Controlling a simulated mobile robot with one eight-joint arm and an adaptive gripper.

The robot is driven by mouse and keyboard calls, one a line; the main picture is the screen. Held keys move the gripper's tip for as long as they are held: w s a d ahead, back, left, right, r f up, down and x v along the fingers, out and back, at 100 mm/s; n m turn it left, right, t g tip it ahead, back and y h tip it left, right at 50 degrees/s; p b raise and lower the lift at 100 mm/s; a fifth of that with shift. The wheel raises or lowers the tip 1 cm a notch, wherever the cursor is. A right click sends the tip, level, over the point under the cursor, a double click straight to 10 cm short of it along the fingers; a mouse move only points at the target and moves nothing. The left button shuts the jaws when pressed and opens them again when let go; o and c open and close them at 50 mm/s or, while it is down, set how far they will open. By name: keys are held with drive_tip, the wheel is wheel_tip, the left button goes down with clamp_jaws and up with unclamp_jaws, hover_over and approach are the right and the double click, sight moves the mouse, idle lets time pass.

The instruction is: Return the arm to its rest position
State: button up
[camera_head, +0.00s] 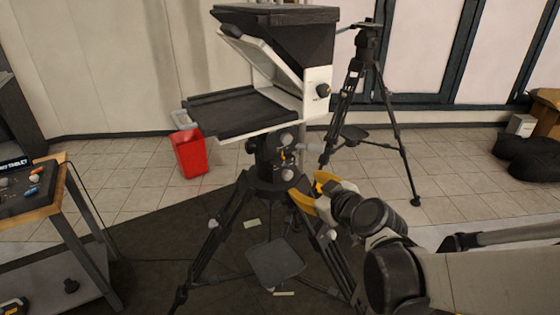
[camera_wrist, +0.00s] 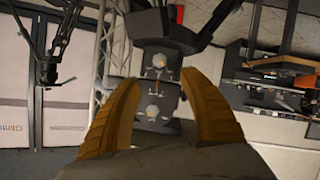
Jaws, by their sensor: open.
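My gripper (camera_head: 308,192) has yellow fingers and sits in front of the tripod head, on its right side in the head view. In the wrist view my gripper (camera_wrist: 166,112) shows its two yellow fingers spread apart, with nothing held between them. The tripod head with its knobs (camera_wrist: 153,90) shows beyond the gap between the fingers. Whether a finger touches the tripod cannot be told. My arm reaches in from the lower right of the head view.
A large teleprompter (camera_head: 240,112) stands on a black tripod (camera_head: 228,228) close to my gripper. A second tripod (camera_head: 395,130) is behind it. A red bin (camera_head: 189,153) stands left, and a wooden-edged cart (camera_head: 45,212) is at far left.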

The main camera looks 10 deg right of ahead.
drive_tip(key=s+a+f+m+g+h, duration=0.2)
drive_tip(key=s+m+g, duration=0.4)
drive_tip(key=s, duration=1.2)
drive_tip(key=shift+s+g, duration=0.3)
drive_tip(key=shift+s, duration=0.05)
